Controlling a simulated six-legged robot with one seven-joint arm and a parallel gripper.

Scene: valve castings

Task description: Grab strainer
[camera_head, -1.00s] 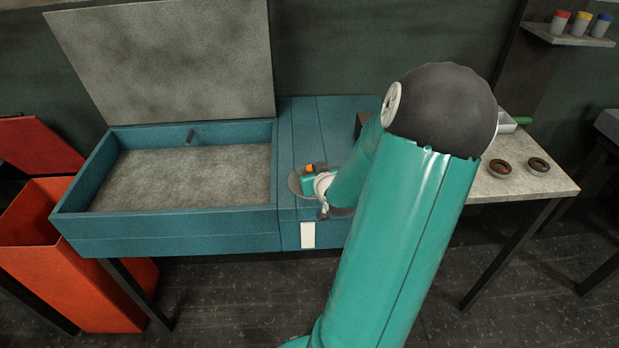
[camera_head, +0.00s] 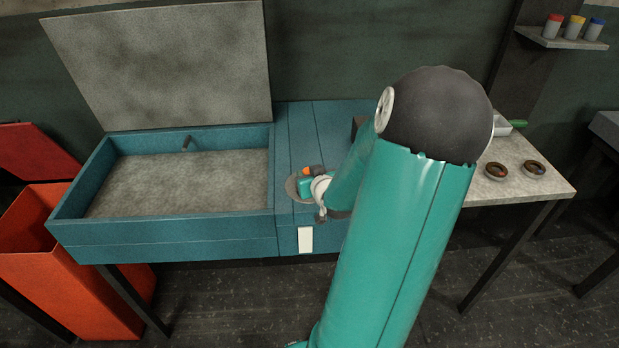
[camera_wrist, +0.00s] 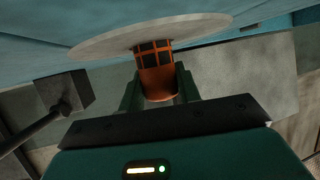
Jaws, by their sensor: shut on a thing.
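The strainer (camera_wrist: 156,62), an orange cylinder with dark mesh windows, stands out between my gripper's fingers (camera_wrist: 158,86) in the wrist view. The fingers are shut on its plain orange end. A pale grey round disc (camera_wrist: 110,38) lies directly beyond the strainer's mesh end; I cannot tell whether they touch. In the head view, a small orange part of the strainer (camera_head: 307,171) shows above my gripper (camera_head: 306,184), over the blue bench top beside the basin. My arm hides much of this area.
A blue basin (camera_head: 160,225) with a raised grey lid (camera_head: 165,65) stands at left. An orange bin (camera_head: 70,285) is below it. The right table (camera_head: 545,187) carries two small dark rings (camera_head: 496,170). A wall shelf (camera_head: 560,40) holds three capped jars.

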